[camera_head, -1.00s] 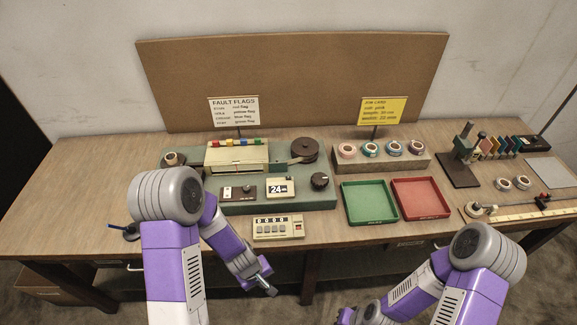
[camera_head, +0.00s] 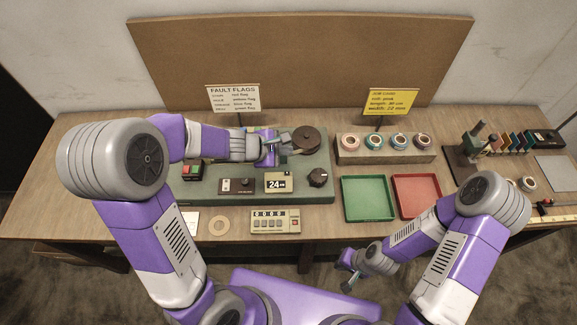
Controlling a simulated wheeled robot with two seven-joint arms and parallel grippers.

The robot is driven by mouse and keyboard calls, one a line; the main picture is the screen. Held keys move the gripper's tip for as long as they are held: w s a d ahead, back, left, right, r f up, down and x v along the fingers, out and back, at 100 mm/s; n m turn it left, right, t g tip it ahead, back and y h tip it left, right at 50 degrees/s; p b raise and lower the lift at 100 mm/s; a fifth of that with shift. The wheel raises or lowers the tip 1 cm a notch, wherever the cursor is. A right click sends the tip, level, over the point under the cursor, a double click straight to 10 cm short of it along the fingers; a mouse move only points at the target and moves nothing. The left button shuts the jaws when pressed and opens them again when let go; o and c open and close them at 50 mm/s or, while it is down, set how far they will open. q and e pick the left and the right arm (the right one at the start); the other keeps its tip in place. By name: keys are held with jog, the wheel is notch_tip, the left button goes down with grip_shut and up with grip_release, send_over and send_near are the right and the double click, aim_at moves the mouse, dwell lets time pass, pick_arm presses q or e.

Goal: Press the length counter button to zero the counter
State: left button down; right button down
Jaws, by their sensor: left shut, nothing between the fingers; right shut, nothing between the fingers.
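A beige counter box (camera_head: 275,221) with a row of small digits, grey keys and a reddish button (camera_head: 294,223) sits at the table's front, just before the green machine (camera_head: 300,195). The digits look like zeros but are too small to read surely. My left gripper (camera_head: 284,150) is shut and empty over the back of the machine, next to the dark brown reel (camera_head: 306,139), well behind the counter box. My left forearm hides the machine's back left part. My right gripper (camera_head: 350,277) is shut and empty in front of the table, right of and below the counter box.
A dial (camera_head: 318,177) and a "24" display (camera_head: 278,182) stand on the machine. A green tray (camera_head: 368,198) and a red tray (camera_head: 416,196) lie to the right. Tape rolls (camera_head: 398,141) sit on a block behind. A pale ring (camera_head: 219,225) lies left of the counter.

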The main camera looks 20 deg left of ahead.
pick_arm(q)
jog(key=shift+s, duration=0.1)
jog(key=b, duration=0.7)
send_over(285, 174)
notch_tip(285, 174, down, 8)
jog(key=shift+s+r, duration=0.1)
jog(key=shift+f+b, duration=0.6)
jog(key=shift+b, duration=0.1)
dwell(1.1)
jog(key=shift+f+b, duration=0.4)
jog(key=shift+b, duration=0.1)
jog(key=shift+f+b, duration=0.45)
jog(key=shift+b, duration=0.1)
dwell(0.5)
jog(key=shift+r, duration=0.15)
jog(key=shift+r+p, duration=0.75)
